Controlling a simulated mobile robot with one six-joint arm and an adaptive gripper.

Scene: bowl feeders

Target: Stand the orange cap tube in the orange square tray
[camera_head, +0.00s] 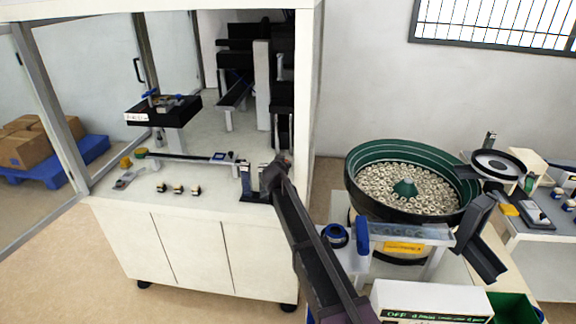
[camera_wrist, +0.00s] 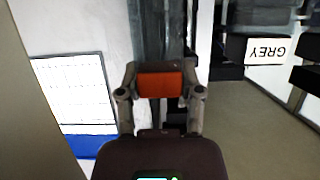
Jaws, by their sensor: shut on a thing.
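My gripper (camera_head: 274,168) is at the upper end of my arm, over the right end of the white cabinet top. In the wrist view my gripper (camera_wrist: 160,70) is shut on an orange piece (camera_wrist: 162,82), which looks like the cap of the orange cap tube. The rest of the tube is hidden or too dark to make out. I cannot make out the orange square tray in either view.
A black tray on a stand (camera_head: 165,108) and several small parts (camera_head: 178,188) are on the cabinet top (camera_head: 215,187). A green bowl feeder (camera_head: 365,205) stands to the right. The wrist view shows a black box labelled GREY (camera_wrist: 240,48), upside down.

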